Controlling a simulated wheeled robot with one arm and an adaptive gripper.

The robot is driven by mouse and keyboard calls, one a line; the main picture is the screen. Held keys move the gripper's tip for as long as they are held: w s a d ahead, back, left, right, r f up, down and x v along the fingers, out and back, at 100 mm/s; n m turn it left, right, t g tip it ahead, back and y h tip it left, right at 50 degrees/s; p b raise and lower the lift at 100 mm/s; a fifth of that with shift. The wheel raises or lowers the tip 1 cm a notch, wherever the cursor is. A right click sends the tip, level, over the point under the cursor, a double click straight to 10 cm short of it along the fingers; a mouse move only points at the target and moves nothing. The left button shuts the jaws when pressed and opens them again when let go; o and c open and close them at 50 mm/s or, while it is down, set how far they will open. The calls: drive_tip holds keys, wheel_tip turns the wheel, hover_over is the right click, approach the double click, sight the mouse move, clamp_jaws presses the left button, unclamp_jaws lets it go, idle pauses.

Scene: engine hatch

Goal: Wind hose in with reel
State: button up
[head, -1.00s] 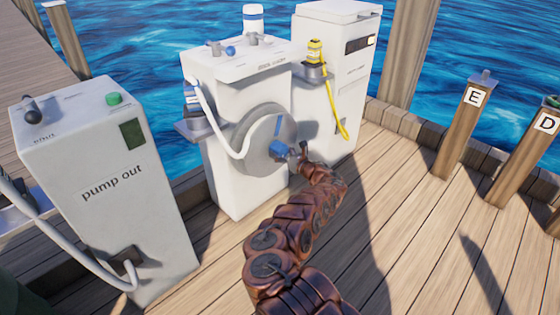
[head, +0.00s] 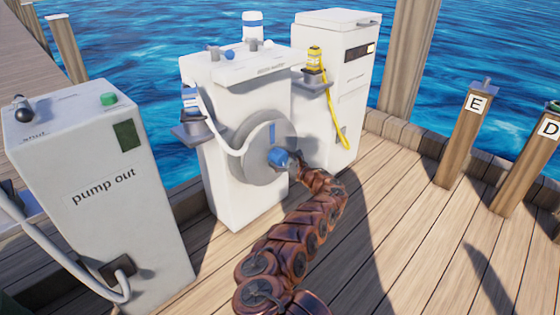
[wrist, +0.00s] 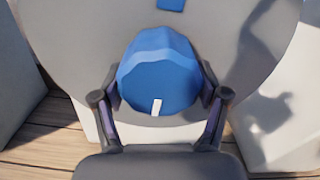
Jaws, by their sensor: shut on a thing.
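The grey hose reel disc (head: 250,163) is on the front of the white middle cabinet (head: 225,98). It has a blue stripe above its centre. A faceted blue knob (wrist: 158,70) sits at the disc's centre, with a white mark at its lower edge in the wrist view. My gripper (wrist: 160,88) is shut on this knob, one finger on each side; in the head view my gripper (head: 288,160) partly hides it. The white hose (head: 218,132) hangs from the holder on the cabinet's left side to the reel. Its blue-and-white nozzle (head: 190,99) is upright in that holder.
A white "pump out" cabinet (head: 95,175) with its own hose stands at the left. A white cabinet (head: 345,60) with a yellow nozzle (head: 315,58) and hose stands close on the right. Posts E (head: 465,135) and D (head: 530,155) stand farther right. The dock between is clear.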

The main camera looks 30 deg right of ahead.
sight(284, 161)
drive_tip(key=o, duration=1.2)
drive_tip(key=shift+c, duration=0.2)
drive_tip(key=shift+d, duration=0.15)
drive_tip(key=shift+s+d+f, duration=0.1)
drive_tip(key=shift+s+d, duration=0.25)
drive_tip(key=shift+s, duration=0.05)
drive_tip(key=shift+s+d+f, duration=0.1)
drive_tip(key=shift+s, duration=0.3)
drive_tip(key=shift+s+a+r, duration=0.2)
drive_tip(key=shift+s+a, duration=0.1)
drive_tip(key=shift+s, duration=0.05)
drive_tip(key=shift+s+d, duration=0.3)
drive_tip(key=shift+s, duration=0.4)
drive_tip(key=v, duration=0.8)
